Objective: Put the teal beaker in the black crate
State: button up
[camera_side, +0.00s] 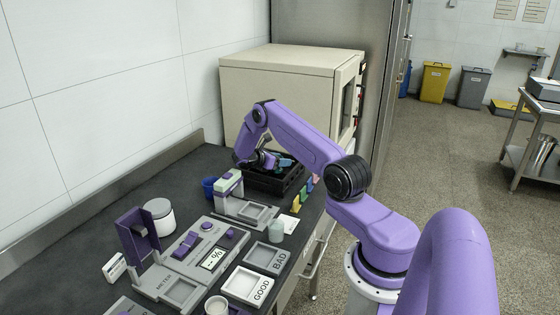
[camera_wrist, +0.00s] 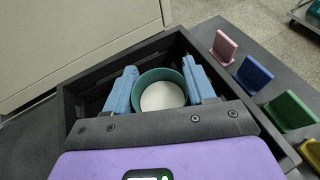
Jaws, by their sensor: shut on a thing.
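The teal beaker (camera_wrist: 186,76) shows in the wrist view between the two blue fingers of my gripper (camera_wrist: 162,90). The gripper is shut on it. The beaker is round, open at the top, with a pale inside. The black crate (camera_wrist: 70,105) surrounds the beaker and fingers in that view, its walls showing on several sides. In the side view the black crate (camera_side: 262,183) stands at the far end of the counter, with my gripper (camera_side: 281,163) over or inside it. The beaker is mostly hidden there, and I cannot tell whether its base touches the crate floor.
Pink (camera_wrist: 224,47), blue (camera_wrist: 254,74) and green (camera_wrist: 290,110) upright pieces stand right of the crate. A beige cabinet (camera_side: 285,95) is behind it.

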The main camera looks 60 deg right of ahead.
jog(key=o, duration=1.1)
jog(key=shift+f, duration=0.15)
jog(key=shift+c, duration=0.2)
jog(key=shift+r, duration=0.2)
jog(key=v, duration=0.7)
jog(key=shift+a, duration=0.25)
jog(key=shift+w+r, duration=0.15)
